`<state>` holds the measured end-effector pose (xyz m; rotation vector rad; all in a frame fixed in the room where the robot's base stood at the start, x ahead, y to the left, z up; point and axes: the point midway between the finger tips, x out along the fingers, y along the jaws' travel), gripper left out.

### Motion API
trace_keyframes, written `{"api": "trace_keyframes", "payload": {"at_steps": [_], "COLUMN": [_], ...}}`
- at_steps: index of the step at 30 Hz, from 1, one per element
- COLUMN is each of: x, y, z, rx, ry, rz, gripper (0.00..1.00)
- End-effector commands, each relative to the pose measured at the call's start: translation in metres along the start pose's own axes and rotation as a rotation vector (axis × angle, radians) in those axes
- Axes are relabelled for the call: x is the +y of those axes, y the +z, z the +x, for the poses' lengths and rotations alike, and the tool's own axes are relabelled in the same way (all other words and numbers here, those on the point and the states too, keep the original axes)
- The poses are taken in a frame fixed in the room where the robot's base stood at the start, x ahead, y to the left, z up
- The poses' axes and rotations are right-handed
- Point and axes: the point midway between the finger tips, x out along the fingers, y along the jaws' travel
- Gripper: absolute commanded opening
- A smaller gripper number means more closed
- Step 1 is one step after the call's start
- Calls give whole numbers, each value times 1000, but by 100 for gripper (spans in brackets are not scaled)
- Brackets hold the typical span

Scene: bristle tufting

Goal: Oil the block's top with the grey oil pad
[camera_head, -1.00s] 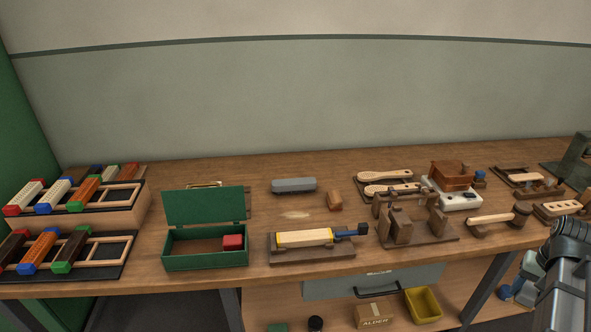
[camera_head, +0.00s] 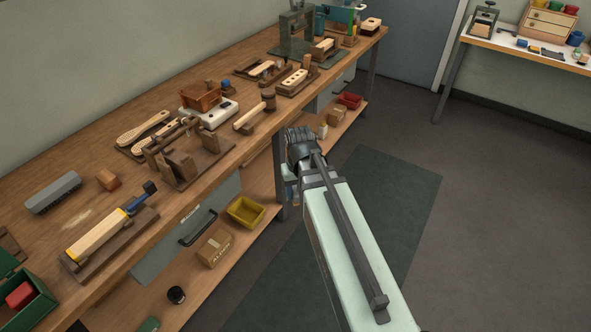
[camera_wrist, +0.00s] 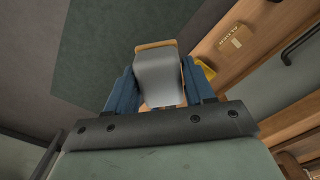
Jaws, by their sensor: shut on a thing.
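My gripper (camera_wrist: 163,92) has blue fingers, shut on a grey pad (camera_wrist: 158,75) with a tan far edge in the wrist view. I take this for the oil pad; its underside is hidden. A pale block (camera_head: 97,236) with yellow along its edge lies in a dark wooden fixture (camera_head: 124,243) on the bench in the head view, with a blue and dark clamp (camera_head: 138,202) at one end. My gripper is away from the block, in front of the bench; my arm largely hides it in the head view.
A long grey object (camera_head: 53,192) and a small brown block (camera_head: 107,180) lie behind the fixture. A wooden jig (camera_head: 188,160) stands to its right, a green box (camera_head: 22,303) to its left. Below are a drawer handle (camera_head: 198,230), a yellow bin (camera_head: 246,211) and a carton (camera_head: 216,248).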

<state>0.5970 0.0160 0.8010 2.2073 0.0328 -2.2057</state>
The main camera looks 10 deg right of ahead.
Motion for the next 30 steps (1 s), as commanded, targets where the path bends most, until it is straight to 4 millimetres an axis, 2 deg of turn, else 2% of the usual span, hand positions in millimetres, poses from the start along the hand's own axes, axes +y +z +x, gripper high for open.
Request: {"api": "trace_keyframes", "payload": {"at_steps": [17, 30], "x": [-147, -279], "y": [-2, -5], "z": [-23, -54], "rx": [0, 1], "ry": [0, -1], "rz": [-262, -468], "gripper": [29, 29]}}
